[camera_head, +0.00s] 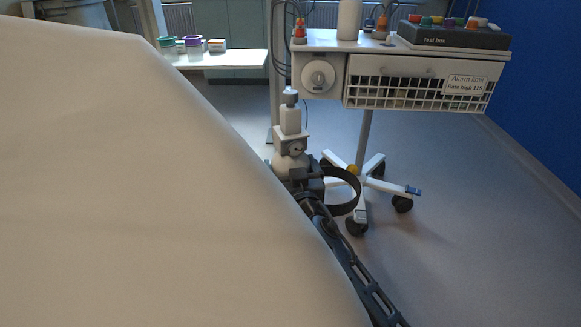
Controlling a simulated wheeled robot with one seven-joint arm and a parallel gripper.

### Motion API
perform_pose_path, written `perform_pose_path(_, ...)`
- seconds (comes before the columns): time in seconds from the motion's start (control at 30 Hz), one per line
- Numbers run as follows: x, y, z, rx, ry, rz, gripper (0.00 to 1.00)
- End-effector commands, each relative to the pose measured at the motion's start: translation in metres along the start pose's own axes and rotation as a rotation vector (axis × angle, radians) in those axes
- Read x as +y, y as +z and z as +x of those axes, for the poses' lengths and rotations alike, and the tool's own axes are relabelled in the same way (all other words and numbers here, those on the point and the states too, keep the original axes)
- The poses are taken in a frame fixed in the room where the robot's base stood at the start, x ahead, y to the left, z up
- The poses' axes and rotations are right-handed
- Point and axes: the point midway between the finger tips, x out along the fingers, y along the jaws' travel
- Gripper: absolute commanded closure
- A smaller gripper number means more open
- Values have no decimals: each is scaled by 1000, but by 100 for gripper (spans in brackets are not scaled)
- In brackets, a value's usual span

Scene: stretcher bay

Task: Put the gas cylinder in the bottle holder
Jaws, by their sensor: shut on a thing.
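The gas cylinder (287,165) shows its pale rounded shoulder, with a grey valve block, a small dial and a knob on top. It looks upright, and its lower body is hidden behind a large pale surface. My gripper (302,183), dark and partly hidden, appears shut on the cylinder just below the shoulder. A dark open ring (357,193), which looks like part of the bottle holder, is just right of the cylinder. The view does not show whether they touch, and the cylinder does not appear inside the ring.
The large pale surface (130,180) fills the left and hides much. A wheeled trolley (400,40) with a basket and a test box (455,37) stands behind on the right. A white table (235,60) with tubs stands at the back. The right floor is clear.

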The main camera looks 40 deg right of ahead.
Motion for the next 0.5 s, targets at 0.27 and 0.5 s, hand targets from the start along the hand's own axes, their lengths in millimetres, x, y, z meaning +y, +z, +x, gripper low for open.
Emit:
perform_pose_path(0.27,-1,1,1,9,-1,2,91)
perform_pose_path(0.5,-1,4,1,9,-2,2,91)
